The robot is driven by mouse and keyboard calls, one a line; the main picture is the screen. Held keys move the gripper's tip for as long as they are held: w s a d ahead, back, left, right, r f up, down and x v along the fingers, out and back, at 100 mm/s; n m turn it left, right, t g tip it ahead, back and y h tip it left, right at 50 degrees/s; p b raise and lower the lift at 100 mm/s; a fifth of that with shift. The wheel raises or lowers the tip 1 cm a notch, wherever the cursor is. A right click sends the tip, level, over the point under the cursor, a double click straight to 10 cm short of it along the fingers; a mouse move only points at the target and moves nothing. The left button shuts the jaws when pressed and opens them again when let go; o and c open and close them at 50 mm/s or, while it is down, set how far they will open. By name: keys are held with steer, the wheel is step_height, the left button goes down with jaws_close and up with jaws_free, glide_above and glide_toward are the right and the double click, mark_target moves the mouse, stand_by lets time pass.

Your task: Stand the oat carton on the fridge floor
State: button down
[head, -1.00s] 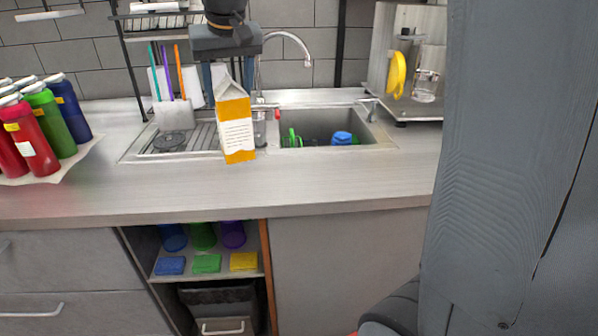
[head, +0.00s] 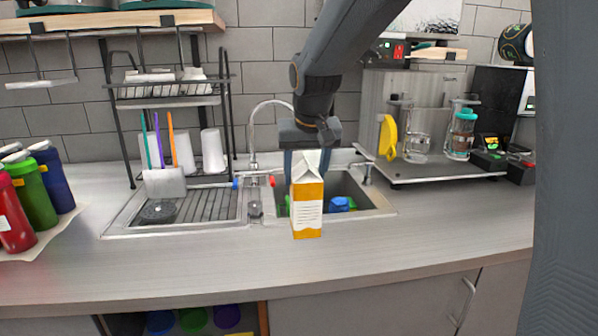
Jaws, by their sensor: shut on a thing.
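The oat carton (head: 307,205) is orange and white with a gabled top and a printed white label. It hangs upright in the head view, in front of the sink. My gripper (head: 307,160) comes down from above and is shut on the carton's top, with one finger on each side. The fridge is not in view.
Behind the carton is the sink (head: 375,205) with green and blue things in it. A drainer and dish rack (head: 165,100) stand left, bottles (head: 38,195) far left. A tray (head: 440,172) with glassware is at right. The front counter (head: 420,250) is clear.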

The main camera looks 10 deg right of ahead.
mark_target(305, 193)
steer(key=shift+f+p, duration=0.55)
steer(key=shift+f, duration=2)
steer(key=c, duration=1.1)
jaws_free()
steer(key=shift+f, duration=0.2)
steer(key=o, duration=0.4)
